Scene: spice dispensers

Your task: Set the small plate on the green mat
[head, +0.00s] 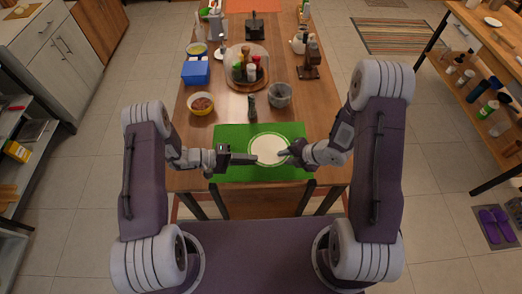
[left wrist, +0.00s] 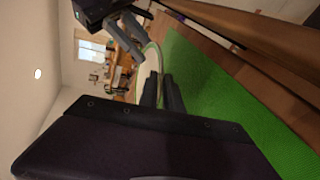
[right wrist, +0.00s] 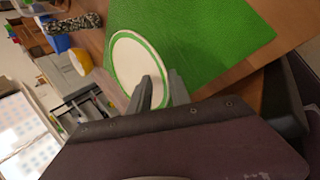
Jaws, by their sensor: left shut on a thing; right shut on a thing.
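The small plate (head: 268,149), white with a green ring near its rim, is over the green mat (head: 230,138) near the table's front edge. My left gripper (head: 256,159) is shut on the plate's left rim. My right gripper (head: 285,152) is shut on its right rim. In the right wrist view the plate (right wrist: 126,62) lies between the fingertips and against the mat (right wrist: 215,35). In the left wrist view the plate (left wrist: 153,62) shows nearly edge-on beside the mat (left wrist: 220,100). I cannot tell whether its underside touches the mat.
Behind the mat stand a dark grinder (head: 252,107), a grey pot (head: 280,95), a yellow bowl (head: 201,104) with brown contents and a blue box (head: 196,72). Further back is a round tray with several spice bottles (head: 250,72). The mat's left and right ends are bare.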

